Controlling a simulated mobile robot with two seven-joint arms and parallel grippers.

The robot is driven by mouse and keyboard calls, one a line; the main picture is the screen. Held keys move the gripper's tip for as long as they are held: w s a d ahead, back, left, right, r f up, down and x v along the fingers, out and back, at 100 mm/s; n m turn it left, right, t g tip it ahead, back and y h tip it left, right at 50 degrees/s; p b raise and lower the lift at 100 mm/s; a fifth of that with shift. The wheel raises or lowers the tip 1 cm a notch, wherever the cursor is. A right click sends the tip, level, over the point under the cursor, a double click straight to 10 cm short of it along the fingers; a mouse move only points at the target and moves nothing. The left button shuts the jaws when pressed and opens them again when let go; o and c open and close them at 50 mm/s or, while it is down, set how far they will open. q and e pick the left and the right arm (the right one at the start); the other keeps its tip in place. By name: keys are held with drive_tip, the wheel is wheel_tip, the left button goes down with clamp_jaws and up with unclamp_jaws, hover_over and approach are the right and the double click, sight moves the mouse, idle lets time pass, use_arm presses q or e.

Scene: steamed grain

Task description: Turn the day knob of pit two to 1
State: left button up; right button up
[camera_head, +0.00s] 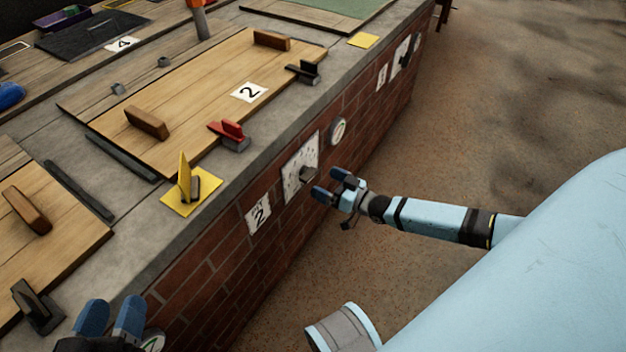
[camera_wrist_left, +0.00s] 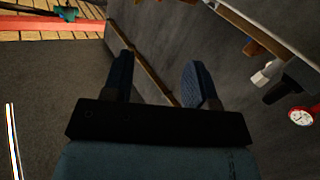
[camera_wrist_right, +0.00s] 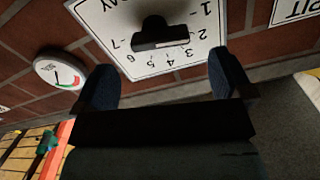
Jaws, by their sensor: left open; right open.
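The day knob (camera_head: 308,174) of pit two is a dark knob on a white dial plate (camera_head: 299,166) on the brick wall, beside the "2" sign (camera_head: 258,215). My right gripper (camera_head: 331,187) is open and empty just in front of the knob. In the right wrist view the knob (camera_wrist_right: 160,33) sits on the plate, upside down, with numbers 1 to 7 around it; it lies beyond the open fingers (camera_wrist_right: 165,85), apart from them. Which number it points to is unclear. My left gripper (camera_head: 112,317) is open and empty at the lower left, over the wall's edge.
A round gauge (camera_head: 338,131) is on the wall beside the dial. Above, a wooden lid (camera_head: 200,85) marked 2 lies on the concrete top with a red handle piece (camera_head: 231,135) and a yellow plate (camera_head: 190,195). The floor (camera_head: 480,130) to the right is clear.

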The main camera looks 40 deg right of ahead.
sight(313, 177)
drive_tip(key=b+x, duration=0.1)
drive_tip(key=x, duration=0.4)
use_arm(q)
drive_tip(key=shift+w+a+r+m+t, duration=0.15)
drive_tip(key=shift+w+a+m+t, duration=0.25)
drive_tip(key=shift+w+m, duration=0.2)
use_arm(e)
drive_tip(key=c, duration=0.9)
drive_tip(key=shift+r+n+p, duration=0.2)
drive_tip(key=shift+n+p, duration=0.4)
drive_tip(key=shift+p, duration=0.15)
drive_tip(key=shift+f+n+p, duration=0.1)
drive_tip(key=shift+n+p, duration=0.2)
drive_tip(key=shift+n, duration=0.1)
use_arm(q)
drive_tip(key=shift+s+d+n+g, duration=0.4)
drive_tip(key=shift+s+n, duration=0.25)
drive_tip(key=shift+n, duration=0.05)
use_arm(e)
drive_tip(key=shift+f+n, duration=0.2)
drive_tip(key=shift+n, duration=0.1)
